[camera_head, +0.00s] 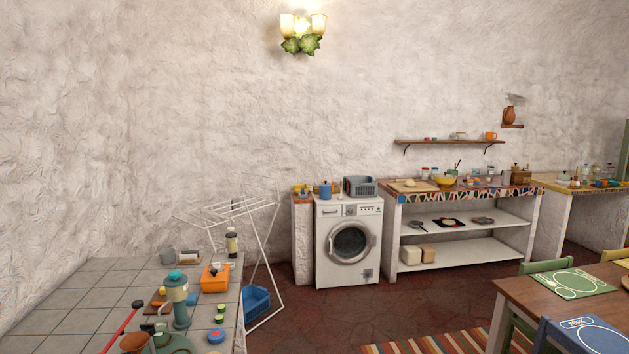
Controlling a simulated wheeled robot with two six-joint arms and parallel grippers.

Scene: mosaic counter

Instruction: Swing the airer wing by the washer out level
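The white wire airer (262,238) stands on the floor just left of the washer, partly behind the tiled counter. Its top rails spread to the left at a slant, and a wing-like frame on the right side slopes down toward the floor. Whether that frame is a folded wing or legs I cannot tell. The white washer (348,243) stands against the wall with its round door shut. Neither of my grippers is in view.
A tiled counter (65,305) in front left carries a lantern, an orange box and small items. A blue basket (256,302) is beneath the airer. A table (530,300) stands at right. Red floor (330,315) before the washer is clear, with a striped rug (430,344) nearer.

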